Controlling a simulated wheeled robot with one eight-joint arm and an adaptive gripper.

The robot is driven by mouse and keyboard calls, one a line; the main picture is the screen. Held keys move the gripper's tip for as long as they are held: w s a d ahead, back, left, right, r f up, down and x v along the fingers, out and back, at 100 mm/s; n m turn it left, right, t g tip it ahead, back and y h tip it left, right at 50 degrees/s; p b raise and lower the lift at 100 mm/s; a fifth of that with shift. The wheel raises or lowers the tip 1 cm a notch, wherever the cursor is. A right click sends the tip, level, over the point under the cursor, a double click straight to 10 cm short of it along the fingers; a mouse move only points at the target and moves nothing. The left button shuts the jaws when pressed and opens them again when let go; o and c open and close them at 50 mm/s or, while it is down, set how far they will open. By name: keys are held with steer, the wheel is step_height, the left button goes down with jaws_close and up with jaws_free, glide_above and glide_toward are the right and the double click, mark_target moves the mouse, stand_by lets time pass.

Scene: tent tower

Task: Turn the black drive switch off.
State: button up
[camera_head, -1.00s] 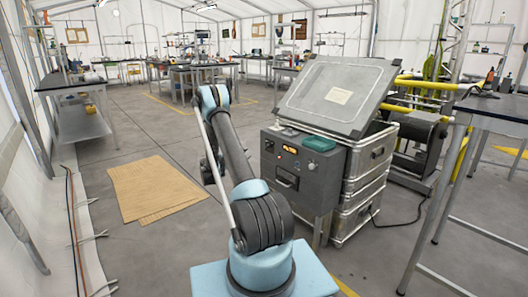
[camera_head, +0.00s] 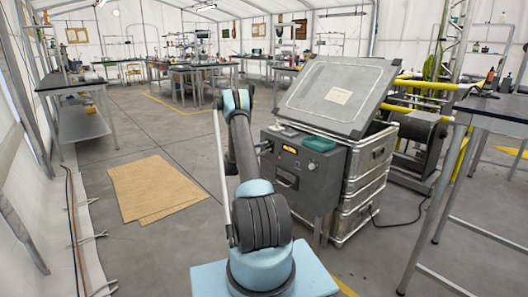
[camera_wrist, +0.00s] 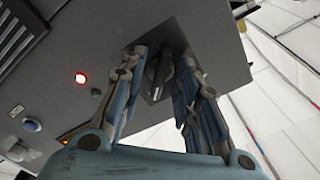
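The black drive switch (camera_wrist: 159,72) shows in the wrist view on a dark diamond-shaped plate on the grey panel, with a pale mark on it. My gripper (camera_wrist: 163,68) has its two blue-grey fingers on either side of the switch. The fingers stand apart and no clear contact shows; their tips are close to the panel. In the head view my arm reaches to the left side of the grey control cabinet (camera_head: 303,183). The switch cannot be made out there.
The wrist view shows a lit red lamp (camera_wrist: 81,78), a blue button (camera_wrist: 32,124) and a vent (camera_wrist: 16,32) on the panel. A stack of metal cases (camera_head: 362,187) with a tilted lid (camera_head: 338,92) stands beside the cabinet. Cardboard (camera_head: 155,188) lies on the open floor at left.

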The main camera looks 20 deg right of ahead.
steer(key=shift+w+d, duration=0.1)
steer(key=shift+d, duration=0.2)
jaws_close()
steer(key=shift+a, duration=0.1)
